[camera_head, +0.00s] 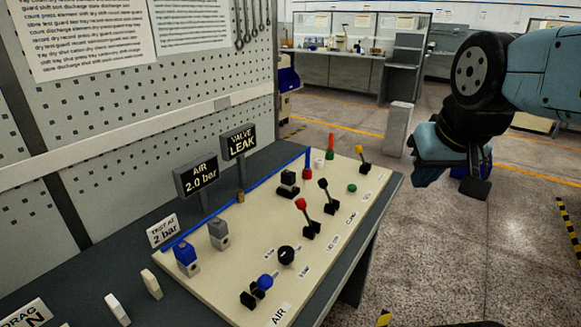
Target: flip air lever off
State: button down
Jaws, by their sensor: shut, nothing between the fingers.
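The air lever (263,283) has a blue round knob on a black base. It stands at the near corner of the cream panel, beside the printed AIR label (280,313). The knob leans to the right over its base. A sign (196,177) behind the panel reads AIR 2.0 bar. My gripper (474,188) hangs at the upper right, over the floor beyond the panel's right edge. It is shut and empty, well apart from the lever.
The cream panel (330,215) also carries red, black and yellow levers, a black dial (286,255), and blue and grey blocks. A VALVE LEAK sign (238,141) stands behind. A perforated wall (140,130) closes the left. Open floor lies right of the bench.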

aim_at(265, 281)
jog(key=u, duration=0.15)
jog(key=k, duration=1)
jog(key=u, duration=0.7)
jog(key=i, duration=1)
jog(key=z, duration=0.2)
jog(key=k, duration=0.35)
